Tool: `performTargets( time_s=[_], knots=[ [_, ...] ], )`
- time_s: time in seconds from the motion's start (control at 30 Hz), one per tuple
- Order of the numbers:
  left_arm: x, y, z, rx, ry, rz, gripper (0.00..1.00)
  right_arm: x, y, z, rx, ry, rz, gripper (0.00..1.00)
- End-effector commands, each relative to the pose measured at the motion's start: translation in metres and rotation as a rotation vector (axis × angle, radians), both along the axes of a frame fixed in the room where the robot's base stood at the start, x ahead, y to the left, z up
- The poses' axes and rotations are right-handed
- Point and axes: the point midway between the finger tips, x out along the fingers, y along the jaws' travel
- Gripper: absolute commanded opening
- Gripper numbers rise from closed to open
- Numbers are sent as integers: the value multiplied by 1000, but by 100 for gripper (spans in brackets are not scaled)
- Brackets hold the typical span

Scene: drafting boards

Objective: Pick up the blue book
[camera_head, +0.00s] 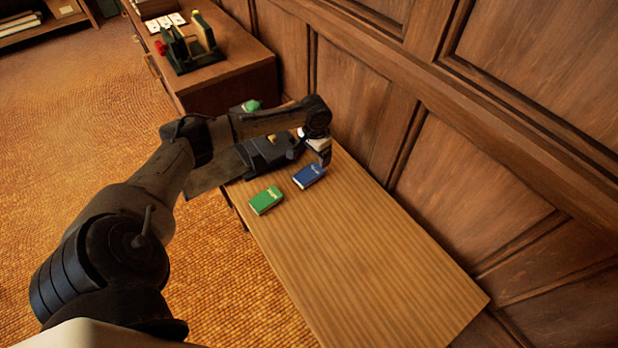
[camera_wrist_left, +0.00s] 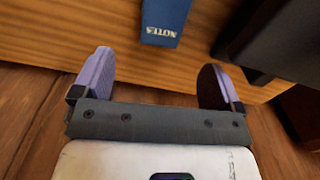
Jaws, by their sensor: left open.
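The blue book (camera_head: 308,175) lies flat on the wooden table (camera_head: 370,270), near its far end. Its cover also shows at the top of the left wrist view (camera_wrist_left: 164,20), with white lettering at its near end. My left gripper (camera_head: 324,156) is just beyond the book in the head view, close to its far edge. In the left wrist view its two purple fingers (camera_wrist_left: 158,78) are spread wide and empty, and the book lies ahead of the gap between them. My right gripper is not in view.
A green book (camera_head: 266,200) lies left of the blue one. A dark device (camera_head: 265,152) stands behind them, partly hidden by my arm. The wood-panelled wall (camera_head: 480,180) runs along the right. The table's near part is clear. A dark desk (camera_head: 225,80) stands at the back.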

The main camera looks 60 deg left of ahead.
Motion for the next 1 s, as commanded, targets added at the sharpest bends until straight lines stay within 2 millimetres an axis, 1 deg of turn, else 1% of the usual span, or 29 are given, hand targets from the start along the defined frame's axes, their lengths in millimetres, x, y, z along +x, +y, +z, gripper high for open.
performTargets(
  time_s=[0.03, 0.2, 0.57, 0.67, 0.9, 1.0],
  knots=[
    [0, 0, -11, 0, 2, 0, 92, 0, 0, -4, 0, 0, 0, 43],
    [0, 0, -31, 0, 2, -1, 92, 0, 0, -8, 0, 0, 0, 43],
    [0, 0, -47, 0, 1, -2, 92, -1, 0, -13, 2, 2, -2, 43],
    [1, 1, -57, 0, 1, -2, 92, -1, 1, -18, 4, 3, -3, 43],
    [1, 4, -87, 0, 0, -2, 92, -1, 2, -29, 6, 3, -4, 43],
    [1, 4, -92, 1, 0, -2, 92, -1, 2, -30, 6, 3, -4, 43]
  ],
)
